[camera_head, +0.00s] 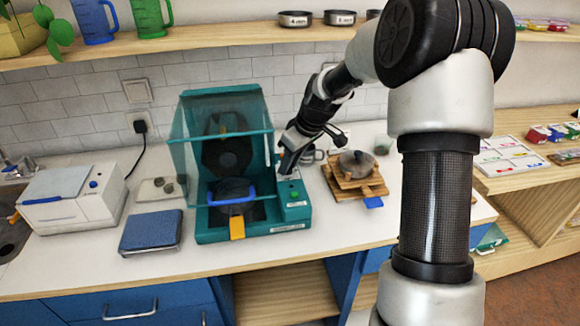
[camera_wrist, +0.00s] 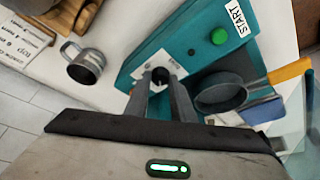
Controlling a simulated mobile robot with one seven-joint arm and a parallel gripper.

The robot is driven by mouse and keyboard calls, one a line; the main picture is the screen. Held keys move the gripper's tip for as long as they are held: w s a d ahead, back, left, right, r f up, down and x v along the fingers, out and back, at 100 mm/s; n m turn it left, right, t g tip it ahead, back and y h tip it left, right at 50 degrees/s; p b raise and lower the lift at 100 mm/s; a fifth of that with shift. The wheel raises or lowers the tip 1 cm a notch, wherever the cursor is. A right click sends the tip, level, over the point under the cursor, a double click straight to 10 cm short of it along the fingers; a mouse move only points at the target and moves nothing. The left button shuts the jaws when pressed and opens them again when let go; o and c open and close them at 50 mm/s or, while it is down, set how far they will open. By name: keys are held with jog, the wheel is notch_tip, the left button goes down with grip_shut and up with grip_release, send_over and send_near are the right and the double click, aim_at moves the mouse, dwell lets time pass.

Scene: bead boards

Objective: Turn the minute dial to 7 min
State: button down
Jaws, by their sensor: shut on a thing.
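The minute dial (camera_wrist: 159,74) is a small black knob on a white plate on the teal machine (camera_wrist: 125,82). In the wrist view my gripper (camera_wrist: 160,80) has one finger on each side of the dial and is shut on it. The dial's pointer and marks are too small to read. A green button (camera_wrist: 219,37) and a START label (camera_wrist: 237,18) sit beside the plate. In the head view my gripper (camera_head: 285,168) reaches down to the right side of the teal machine (camera_head: 250,236), which has a raised clear lid (camera_head: 185,155). The dial is hidden there behind the fingers.
A dark pan with a blue bar (camera_head: 232,198) sits inside the machine. A grey mug (camera_wrist: 84,64) stands close to its right side. A wooden stand (camera_head: 372,187) is further right. A blue scale (camera_head: 152,231) and a white box (camera_head: 75,198) stand left.

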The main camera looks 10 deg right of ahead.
jog(key=shift+a+m+t+h+b, duration=0.1)
jog(key=shift+m+t+h+b, duration=0.2)
jog(key=shift+m, duration=0.7)
jog(key=c, duration=1.5)
grip_release()
jog(key=shift+c, duration=0.2)
jog(key=shift+r, duration=0.1)
jog(key=p+v, duration=0.1)
jog(key=v, duration=1.6)
jog(key=shift+s+r, duration=0.1)
